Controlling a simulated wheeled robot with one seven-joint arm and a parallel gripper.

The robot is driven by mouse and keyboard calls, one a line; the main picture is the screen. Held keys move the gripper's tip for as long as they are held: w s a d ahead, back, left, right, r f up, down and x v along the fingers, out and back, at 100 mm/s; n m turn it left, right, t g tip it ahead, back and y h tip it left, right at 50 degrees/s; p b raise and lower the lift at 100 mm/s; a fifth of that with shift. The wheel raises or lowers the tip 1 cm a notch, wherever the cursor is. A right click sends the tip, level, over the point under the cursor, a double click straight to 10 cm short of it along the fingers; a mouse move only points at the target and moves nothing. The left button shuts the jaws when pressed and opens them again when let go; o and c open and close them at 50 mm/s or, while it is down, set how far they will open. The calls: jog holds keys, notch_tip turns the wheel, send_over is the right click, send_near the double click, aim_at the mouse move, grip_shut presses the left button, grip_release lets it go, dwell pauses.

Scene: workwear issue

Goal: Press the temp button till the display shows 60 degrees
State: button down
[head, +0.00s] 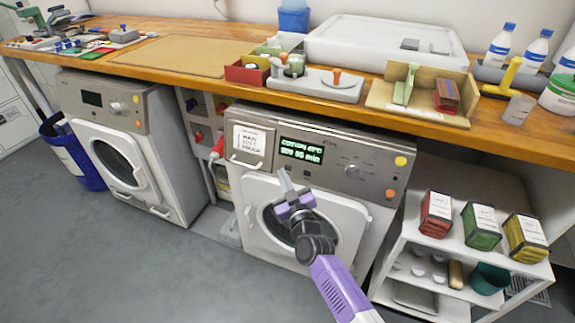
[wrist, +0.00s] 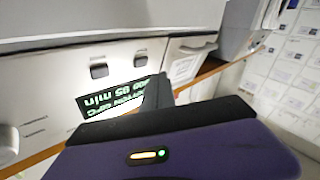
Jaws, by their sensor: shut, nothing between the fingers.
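The right-hand washing machine (head: 345,150) has a lit green-on-black display (head: 301,151). It reads a cotton programme with a temperature and 95 min, but the temperature digits are too blurred to read surely. The display shows upside down in the wrist view (wrist: 112,97). Two small dark buttons sit below it, in the wrist view one (wrist: 140,58) and another (wrist: 98,70); their labels are unreadable. My gripper (head: 284,180) is shut and empty, in front of the machine just below the display's left end. Its dark fingertips (wrist: 157,88) hide part of the panel; contact cannot be told.
A dial (head: 352,171) and orange and yellow round buttons are to the right of the display. A white detergent drawer (head: 249,145) is left. The wooden worktop (head: 215,75) overhangs the machine. A shelf (head: 410,235) with boxes stands right. The floor in front is clear.

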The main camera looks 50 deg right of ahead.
jog(key=a+p, duration=0.1)
jog(key=s+a+p, duration=0.1)
jog(key=a+r+p, duration=0.1)
jog(key=p, duration=0.1)
jog(key=shift+s+a, duration=0.15)
dwell(1.9)
